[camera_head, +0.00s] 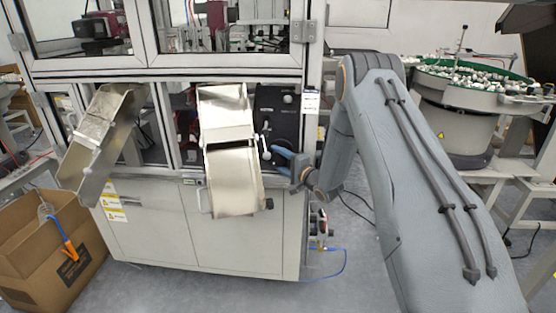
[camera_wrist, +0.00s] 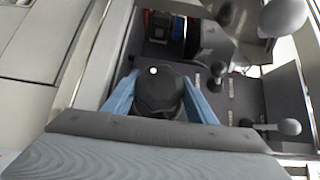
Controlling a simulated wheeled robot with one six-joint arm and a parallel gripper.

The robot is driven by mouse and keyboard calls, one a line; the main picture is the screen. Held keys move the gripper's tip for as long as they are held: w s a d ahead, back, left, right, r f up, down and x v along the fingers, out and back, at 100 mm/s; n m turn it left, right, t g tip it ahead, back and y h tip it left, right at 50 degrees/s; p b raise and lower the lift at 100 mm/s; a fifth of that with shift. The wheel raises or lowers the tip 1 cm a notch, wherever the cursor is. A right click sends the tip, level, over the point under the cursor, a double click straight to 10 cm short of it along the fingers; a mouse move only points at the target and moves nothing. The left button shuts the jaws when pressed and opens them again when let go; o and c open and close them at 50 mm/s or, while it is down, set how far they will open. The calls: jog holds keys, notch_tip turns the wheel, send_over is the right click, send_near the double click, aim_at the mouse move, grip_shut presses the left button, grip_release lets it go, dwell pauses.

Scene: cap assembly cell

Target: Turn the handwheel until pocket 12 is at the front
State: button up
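In the wrist view, a dark round knob-like part (camera_wrist: 160,95) with a white dot on top sits between the two blue fingers of my gripper (camera_wrist: 160,85). The fingers lie close along both of its sides; I cannot tell whether they press on it. Whether this part belongs to the handwheel is unclear. In the head view, my gripper (camera_head: 277,158) is at the machine front, right of the middle metal chute and below a black panel (camera_head: 277,112). No pocket numbers are readable, and the pocket at the front cannot be made out.
Two metal chutes (camera_head: 232,175) (camera_head: 99,135) project from the machine. White ball-ended levers (camera_wrist: 284,17) (camera_wrist: 289,127) stand near my gripper. A cardboard box (camera_head: 88,252) is at lower left, and a green-rimmed bowl of parts (camera_head: 465,105) is at right.

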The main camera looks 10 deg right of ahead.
jog(key=c, duration=0.4)
jog(key=shift+o, duration=0.2)
jog(key=shift+r+n+g+h+p, duration=0.15)
jog(key=shift+n+g+h+p, duration=0.65)
jog(key=shift+n+g+p, duration=0.35)
jog(key=shift+n+g+h+p, duration=0.45)
jog(key=shift+n+g+h, duration=0.25)
jog(key=shift+n, duration=0.15)
jog(key=shift+f+n+g+h, duration=0.25)
jog(key=shift+n+g+h, duration=0.45)
jog(key=shift+h, duration=0.5)
